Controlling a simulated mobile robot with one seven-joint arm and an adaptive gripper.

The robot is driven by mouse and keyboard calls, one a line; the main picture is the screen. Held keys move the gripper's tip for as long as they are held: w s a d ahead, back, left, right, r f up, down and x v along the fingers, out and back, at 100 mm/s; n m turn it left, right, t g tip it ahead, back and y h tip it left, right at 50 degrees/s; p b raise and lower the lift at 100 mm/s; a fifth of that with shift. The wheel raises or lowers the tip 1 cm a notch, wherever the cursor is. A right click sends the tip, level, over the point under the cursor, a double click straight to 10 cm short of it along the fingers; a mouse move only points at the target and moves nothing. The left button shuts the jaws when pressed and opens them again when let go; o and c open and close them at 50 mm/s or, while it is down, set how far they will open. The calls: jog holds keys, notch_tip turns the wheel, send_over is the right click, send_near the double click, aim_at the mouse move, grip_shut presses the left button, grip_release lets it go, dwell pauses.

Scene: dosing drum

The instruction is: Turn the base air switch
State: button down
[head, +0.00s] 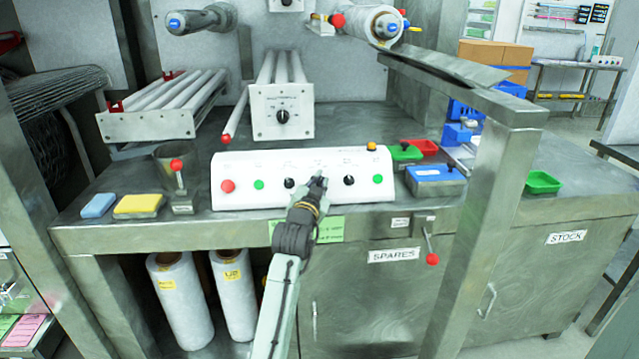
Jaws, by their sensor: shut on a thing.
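A white control panel (240,170) stands on the steel bench. From left to right its front carries a red button (227,186), a green button (258,184), a black knob (289,182), a middle switch, a second black knob (348,180) and another green button (378,179). The panel labels are too small to read, so I cannot tell which one is marked base air. My gripper (318,181) reaches the panel's middle from below and is shut on the middle switch. The fingers hide most of that switch, and its angle cannot be made out.
An orange lamp (371,146) tops the panel. A blue sponge (98,205), a yellow block (139,206) and a red-knobbed lever (177,166) stand left. A blue-lidded box (435,180) is right. A steel post (480,220) rises at front right; another red-knobbed lever (432,258) hangs below the bench edge.

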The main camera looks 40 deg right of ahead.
dwell(0.3)
jog(key=c, duration=1.7)
grip_release()
jog(key=shift+f, duration=0.1)
jog(key=v, duration=1.2)
jog(key=shift+w, duration=0.1)
